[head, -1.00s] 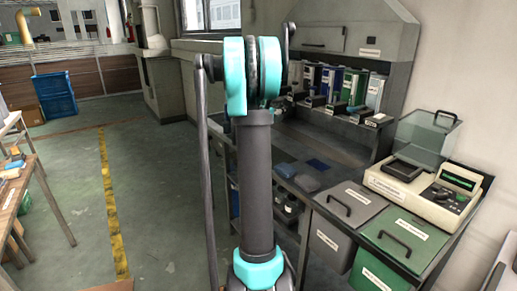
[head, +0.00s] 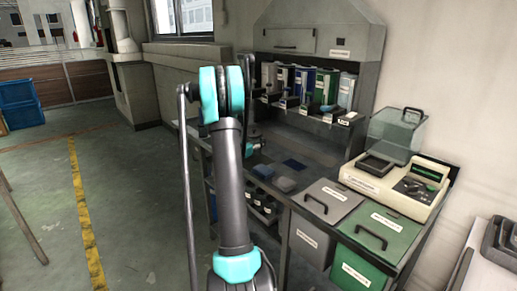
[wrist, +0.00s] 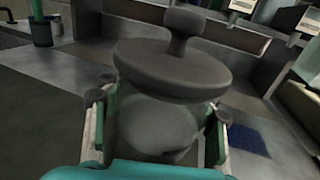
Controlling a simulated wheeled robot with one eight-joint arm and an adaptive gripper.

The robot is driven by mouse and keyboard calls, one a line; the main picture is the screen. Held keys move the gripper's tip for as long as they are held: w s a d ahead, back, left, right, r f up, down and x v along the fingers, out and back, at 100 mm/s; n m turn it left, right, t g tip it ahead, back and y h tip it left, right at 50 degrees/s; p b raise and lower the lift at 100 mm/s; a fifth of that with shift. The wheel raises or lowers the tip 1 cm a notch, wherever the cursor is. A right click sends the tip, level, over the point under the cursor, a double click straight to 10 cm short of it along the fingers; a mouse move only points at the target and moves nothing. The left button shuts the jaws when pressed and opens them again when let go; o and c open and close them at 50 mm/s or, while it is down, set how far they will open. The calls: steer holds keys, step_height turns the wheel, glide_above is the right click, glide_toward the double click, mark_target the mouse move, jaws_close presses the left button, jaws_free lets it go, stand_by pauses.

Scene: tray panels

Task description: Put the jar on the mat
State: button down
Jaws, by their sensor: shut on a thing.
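The jar (wrist: 165,118) is grey and rounded, with a wide flat lid and a knob on top. In the wrist view it stands roughly upright, slightly tilted, between the green-padded fingers of my gripper (wrist: 160,108), which is shut on its body. The jar's underside is hidden. A flat dark blue square (wrist: 248,138), which looks like the mat, lies on the bench at lower right of the jar, apart from it. It also shows in the head view (head: 294,165). My arm hides the jar in the head view.
A beige machine (head: 398,184), a grey bin (head: 328,200) and a green bin (head: 380,230) stand to the right.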

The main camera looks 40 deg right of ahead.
steer(key=shift+f, duration=2)
steer(key=c, duration=0.5)
jaws_free()
steer(key=shift+f, duration=0.1)
steer(key=v, duration=1.2)
